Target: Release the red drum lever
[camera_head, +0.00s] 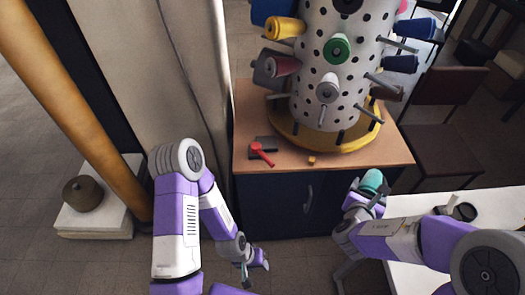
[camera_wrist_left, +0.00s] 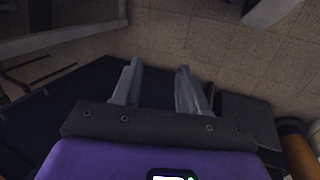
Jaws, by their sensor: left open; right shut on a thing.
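The red drum lever (camera_head: 262,153) sits with a dark block on the wooden counter, left of the drum's yellow base (camera_head: 310,142). The white perforated drum (camera_head: 345,75) stands upright and carries several coloured spools on pegs. My left gripper (camera_head: 257,262) is low in front of the dark cabinet, below and apart from the lever. In the left wrist view its two fingers (camera_wrist_left: 158,85) are spread with nothing between them. My right gripper (camera_head: 366,190) is shut on a teal spool (camera_head: 373,179), just off the counter's front right corner.
A small orange-brown block (camera_head: 311,160) lies on the counter (camera_head: 350,164) near its front edge. A white table (camera_head: 475,200) stands at the right. An orange post (camera_head: 75,115) and a white plinth (camera_head: 95,222) with a brown pot (camera_head: 83,193) stand at the left.

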